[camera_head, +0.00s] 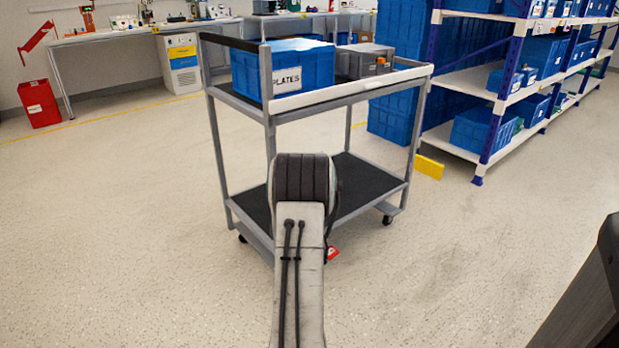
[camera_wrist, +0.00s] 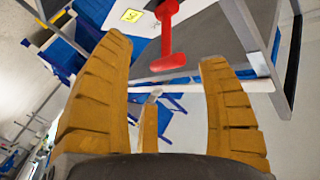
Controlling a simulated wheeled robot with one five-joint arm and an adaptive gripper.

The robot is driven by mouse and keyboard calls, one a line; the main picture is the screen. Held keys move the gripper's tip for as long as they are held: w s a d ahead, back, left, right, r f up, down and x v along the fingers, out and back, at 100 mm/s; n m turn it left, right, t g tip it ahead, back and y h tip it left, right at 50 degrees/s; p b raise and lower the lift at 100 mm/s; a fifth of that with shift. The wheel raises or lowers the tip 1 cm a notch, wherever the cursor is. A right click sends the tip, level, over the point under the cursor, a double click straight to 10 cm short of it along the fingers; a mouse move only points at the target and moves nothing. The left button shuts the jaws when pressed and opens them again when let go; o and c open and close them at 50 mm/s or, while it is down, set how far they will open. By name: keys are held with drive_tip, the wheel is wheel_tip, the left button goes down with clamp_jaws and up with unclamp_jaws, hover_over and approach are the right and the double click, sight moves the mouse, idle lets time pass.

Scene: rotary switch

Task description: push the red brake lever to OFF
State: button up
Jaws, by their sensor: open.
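The red brake lever (camera_wrist: 167,35) shows at the top middle of the wrist view, with a long stem and a wider crossbar end. My gripper (camera_wrist: 165,55) is open, with orange ribbed fingers at left and right and a smaller third one between. The lever appears in line with the gap between the outer fingertips; no contact shows. A yellow label (camera_wrist: 131,15) sits on a white plate beside the lever. In the head view my gripper is hidden behind my arm. A small red patch (camera_head: 332,252) shows low on the cart; I cannot tell if it is the lever.
A grey two-shelf cart (camera_head: 350,95) on castors stands ahead, holding a blue PLATES box (camera_head: 285,70) and a grey box (camera_head: 365,60). Blue-and-white shelving (camera_head: 470,68) stands right, with a yellow block (camera_head: 429,167) near its foot.

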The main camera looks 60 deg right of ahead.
drive_tip(key=shift+w+d+r+m+b, duration=0.1)
drive_tip(key=shift+w+d+m+b, duration=0.45)
drive_tip(key=shift+d+b, duration=0.45)
drive_tip(key=shift+w+d+r+m+b, duration=0.1)
drive_tip(key=shift+w+d+m+b, duration=0.5)
drive_tip(key=shift+d, duration=0.55)
drive_tip(key=shift+w+d+r+m+b, duration=0.1)
drive_tip(key=shift+w+d+m+b, duration=0.35)
drive_tip(key=shift+d+b, duration=0.6)
drive_tip(key=shift+w, duration=0.1)
